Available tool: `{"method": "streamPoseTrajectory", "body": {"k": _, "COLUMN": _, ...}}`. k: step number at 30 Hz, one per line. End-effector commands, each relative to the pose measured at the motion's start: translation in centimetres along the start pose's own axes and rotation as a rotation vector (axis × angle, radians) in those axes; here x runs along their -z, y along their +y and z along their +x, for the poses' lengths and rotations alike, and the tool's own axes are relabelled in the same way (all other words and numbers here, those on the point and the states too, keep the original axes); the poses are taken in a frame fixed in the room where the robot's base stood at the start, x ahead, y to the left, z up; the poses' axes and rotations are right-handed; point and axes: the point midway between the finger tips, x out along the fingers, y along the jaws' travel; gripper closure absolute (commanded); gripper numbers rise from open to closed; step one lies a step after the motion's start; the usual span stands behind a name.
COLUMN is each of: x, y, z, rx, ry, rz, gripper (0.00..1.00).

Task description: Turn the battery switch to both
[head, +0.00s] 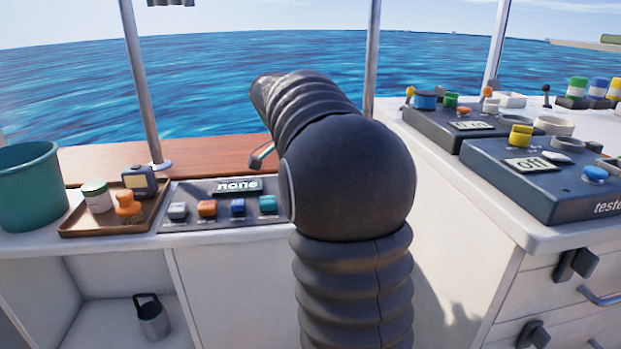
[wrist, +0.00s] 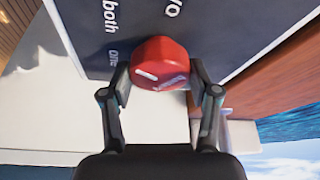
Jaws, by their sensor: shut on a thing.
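In the wrist view, a round red knob (wrist: 158,56) with white marks on its face sits on a dark grey panel (wrist: 225,35). White lettering on the panel beside the knob reads "both" (wrist: 109,15), with other labels partly cut off. My gripper (wrist: 160,75) is shut on the red knob, one finger on each side. Which label the knob points at I cannot tell.
A brown tray (head: 75,226) with small items and a teal bucket (head: 30,190) stand further left.

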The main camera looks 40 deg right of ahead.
Motion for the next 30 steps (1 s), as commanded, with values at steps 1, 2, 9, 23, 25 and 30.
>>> {"method": "streamPoseTrajectory", "body": {"k": 1, "x": -0.22, "y": -0.1, "z": 0.01, "rx": -0.002, "ry": -0.004, "rz": 0.005, "gripper": 0.74}}
{"method": "streamPoseTrajectory", "body": {"k": 2, "x": -0.22, "y": -0.1, "z": 0.01, "rx": -0.003, "ry": -0.004, "rz": 0.009, "gripper": 0.74}}
{"method": "streamPoseTrajectory", "body": {"k": 9, "x": -0.24, "y": -0.09, "z": 0.03, "rx": -0.007, "ry": -0.005, "rz": 0.019, "gripper": 0.74}}
{"method": "streamPoseTrajectory", "body": {"k": 23, "x": 0.0, "y": -0.02, "z": 0.08, "rx": -0.008, "ry": -0.003, "rz": 0.021, "gripper": 0.14}}
{"method": "streamPoseTrajectory", "body": {"k": 25, "x": 0.06, "y": 0.0, "z": 0.09, "rx": -0.008, "ry": -0.002, "rz": 0.022, "gripper": 0.14}}
{"method": "streamPoseTrajectory", "body": {"k": 30, "x": 0.1, "y": -0.01, "z": -0.16, "rx": -0.007, "ry": -0.002, "rz": 0.022, "gripper": 0.14}}
